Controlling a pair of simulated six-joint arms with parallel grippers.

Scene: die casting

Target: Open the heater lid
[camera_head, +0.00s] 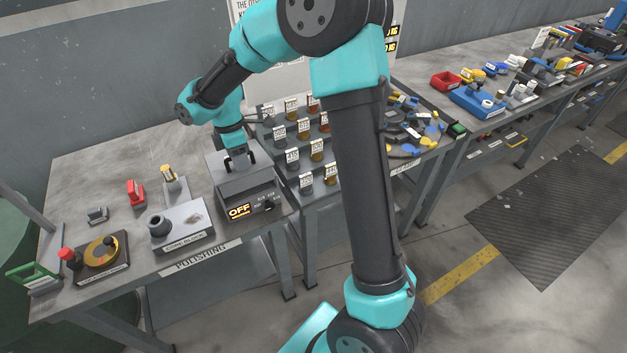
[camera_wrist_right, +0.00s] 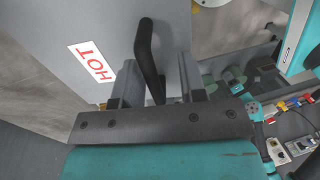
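The heater (camera_head: 253,196) is a grey box with an orange "OFF" display on its front, on the polishing table. Its grey lid (camera_head: 222,177) lies on top and looks closed. In the right wrist view the lid (camera_wrist_right: 105,30) carries a red "HOT" label, and a black bar handle (camera_wrist_right: 147,50) stands up from it. My right gripper (camera_head: 238,160) points down at the lid. In the wrist view its two fingers (camera_wrist_right: 157,80) stand apart on either side of the handle, with gaps visible. My left gripper is not in view.
A core block (camera_head: 180,227), a round orange-and-black device with a red button (camera_head: 98,253) and small parts stand left of the heater. A stepped rack of labelled samples (camera_head: 315,150) stands close on its right. Free tabletop (camera_head: 110,170) lies at the back left.

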